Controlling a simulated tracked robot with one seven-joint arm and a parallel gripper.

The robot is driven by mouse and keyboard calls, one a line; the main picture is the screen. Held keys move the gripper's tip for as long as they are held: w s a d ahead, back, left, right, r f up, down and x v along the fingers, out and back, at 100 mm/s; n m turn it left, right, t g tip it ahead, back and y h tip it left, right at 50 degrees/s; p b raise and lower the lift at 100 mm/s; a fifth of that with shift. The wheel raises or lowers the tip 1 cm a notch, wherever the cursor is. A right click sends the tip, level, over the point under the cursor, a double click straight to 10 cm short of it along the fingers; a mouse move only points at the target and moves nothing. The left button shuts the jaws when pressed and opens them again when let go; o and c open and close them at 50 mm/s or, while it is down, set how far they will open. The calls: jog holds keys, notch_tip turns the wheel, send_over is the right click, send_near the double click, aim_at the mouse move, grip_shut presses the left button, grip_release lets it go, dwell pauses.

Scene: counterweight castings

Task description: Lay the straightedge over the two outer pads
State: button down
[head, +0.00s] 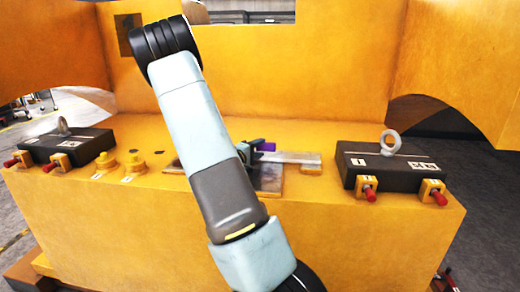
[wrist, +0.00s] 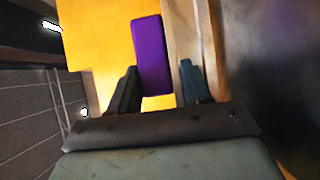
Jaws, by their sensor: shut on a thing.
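My gripper (wrist: 158,85) is shut on a purple bar (wrist: 153,55), which I take to be the straightedge. In the wrist view the bar stands lengthwise between the two dark fingers, close against the left one. In the head view a small purple end (head: 266,147) shows beside my gripper (head: 250,150), above the yellow casting's ledge. My arm hides most of the gripper and the rest of the bar. A pale grey strip (head: 300,158) extends right from the gripper. I cannot tell which surfaces are the two outer pads, or whether the bar touches them.
A dark block (head: 385,172) with an eyebolt and red-tipped clamps stands right; a similar block (head: 65,147) stands left. Yellow round knobs (head: 134,164) sit beside the left block. A brown-edged plate (head: 268,182) lies under the gripper. A yellow wall (head: 290,80) rises behind.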

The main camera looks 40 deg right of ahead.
jog(key=c, duration=0.5)
grip_release()
jog(key=shift+a, duration=0.1)
